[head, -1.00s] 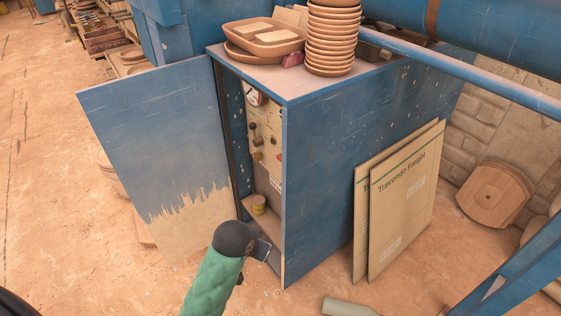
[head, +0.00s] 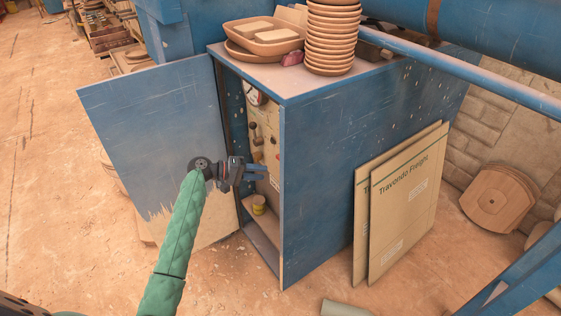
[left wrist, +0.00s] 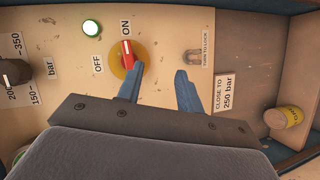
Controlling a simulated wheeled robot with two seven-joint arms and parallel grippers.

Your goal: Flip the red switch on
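The red switch (left wrist: 127,54) sits on a round yellow plate on the cream panel in the left wrist view. Its red bar stands nearly upright in the picture, with its top end by the ON label (left wrist: 125,27). The OFF label (left wrist: 98,63) is to its left. My left gripper (left wrist: 155,72) is open and empty, with its blue fingers apart. One finger overlaps the lower part of the yellow plate; I cannot tell whether it touches. In the head view my left gripper (head: 262,172) reaches into the cabinet's open front. My right gripper is not in view.
The blue cabinet (head: 345,170) has its door (head: 150,120) open to the left. A green lamp (left wrist: 91,28) glows beside the switch. A dark knob (left wrist: 14,72) and a small lever (left wrist: 193,57) flank it. A yellow can (head: 259,203) stands inside on a shelf.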

